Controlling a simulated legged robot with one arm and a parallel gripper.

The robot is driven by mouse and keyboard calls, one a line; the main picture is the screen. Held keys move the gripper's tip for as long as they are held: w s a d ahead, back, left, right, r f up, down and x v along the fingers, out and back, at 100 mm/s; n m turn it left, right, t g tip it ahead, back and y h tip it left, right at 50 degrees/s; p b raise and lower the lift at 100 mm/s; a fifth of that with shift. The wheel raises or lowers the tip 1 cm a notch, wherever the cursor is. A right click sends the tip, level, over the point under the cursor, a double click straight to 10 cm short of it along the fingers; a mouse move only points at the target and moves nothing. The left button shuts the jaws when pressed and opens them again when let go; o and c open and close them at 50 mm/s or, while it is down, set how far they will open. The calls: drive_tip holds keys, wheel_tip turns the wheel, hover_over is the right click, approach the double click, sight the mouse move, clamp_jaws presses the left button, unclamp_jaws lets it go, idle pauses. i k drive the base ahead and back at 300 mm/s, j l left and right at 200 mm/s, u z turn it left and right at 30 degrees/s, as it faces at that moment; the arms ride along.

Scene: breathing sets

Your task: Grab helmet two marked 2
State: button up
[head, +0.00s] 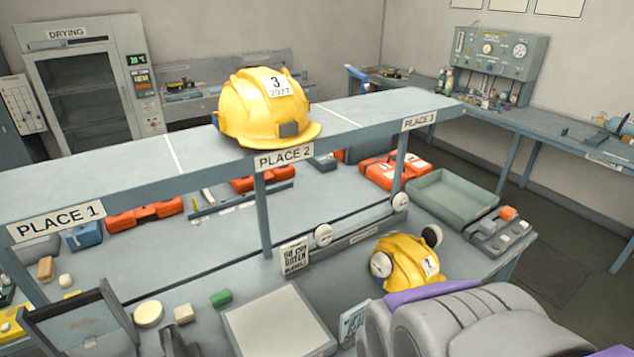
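A yellow helmet marked 2 (407,262) sits on the lower bench at its right part, tilted, with its number label facing right of the camera. A second yellow helmet marked 3 (265,108) stands on the raised shelf above the PLACE 2 label (284,157). No gripper fingers can be made out. Large grey rounded parts with a purple strip fill the lower right and hide the bench just in front of the helmet marked 2.
The raised shelf (100,178) runs above the lower bench, with PLACE 1 (55,220) and PLACE 3 (419,120) bare. A green-grey tray (455,197) and a grey block unit (500,232) lie behind the lower helmet. Orange cases (395,170) sit under the shelf.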

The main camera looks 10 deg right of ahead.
sight(415, 264)
drive_tip(key=z, duration=0.9)
drive_tip(key=i+l+u, duration=0.35)
drive_tip(key=k+l, duration=0.05)
drive_tip(key=l, duration=0.05)
